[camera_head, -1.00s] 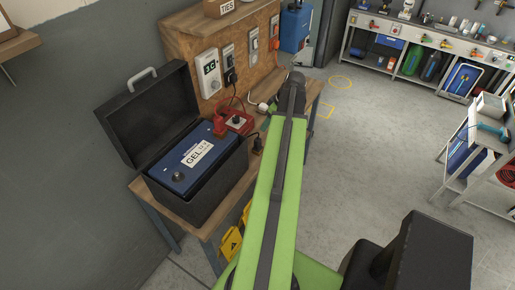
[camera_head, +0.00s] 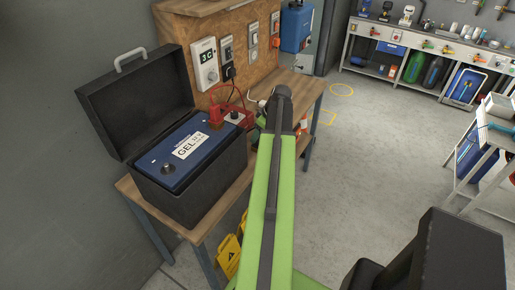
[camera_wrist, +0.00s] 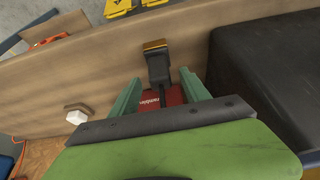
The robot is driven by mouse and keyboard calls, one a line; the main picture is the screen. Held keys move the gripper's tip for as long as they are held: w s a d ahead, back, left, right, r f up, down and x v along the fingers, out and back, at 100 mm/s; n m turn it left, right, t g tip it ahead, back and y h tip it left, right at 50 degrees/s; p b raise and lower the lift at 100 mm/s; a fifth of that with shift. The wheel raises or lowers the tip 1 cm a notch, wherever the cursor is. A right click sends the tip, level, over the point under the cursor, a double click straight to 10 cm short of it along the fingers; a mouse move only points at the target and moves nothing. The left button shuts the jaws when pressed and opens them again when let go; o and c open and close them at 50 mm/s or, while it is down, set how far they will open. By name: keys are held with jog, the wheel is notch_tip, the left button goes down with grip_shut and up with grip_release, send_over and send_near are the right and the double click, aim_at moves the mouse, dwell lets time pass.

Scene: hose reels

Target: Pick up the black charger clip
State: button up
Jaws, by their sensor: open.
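The black charger clip (camera_wrist: 158,66) shows in the wrist view, with a copper-coloured tip pointing away from me. It lies over the wooden bench top, in line with the gap between my fingers. My gripper (camera_wrist: 155,87) is open, one green finger on each side of the clip's rear part. The clip's front extends beyond the fingertips, and I cannot tell whether either finger touches it. A red item with white lettering (camera_wrist: 172,97) shows under the clip's rear. In the head view my arm hides the clip and the gripper.
The open black case holds a blue GEL battery (camera_head: 183,157) on the bench (camera_head: 165,208). A dark box wall (camera_wrist: 265,75) stands right of my gripper in the wrist view, and a white knob (camera_wrist: 77,113) left.

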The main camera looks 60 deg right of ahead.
jog(key=shift+b+x, duration=0.4)
jog(key=shift+x, duration=0.7)
jog(key=shift+s+r, duration=0.1)
jog(key=shift+c, duration=0.2)
grip_shut()
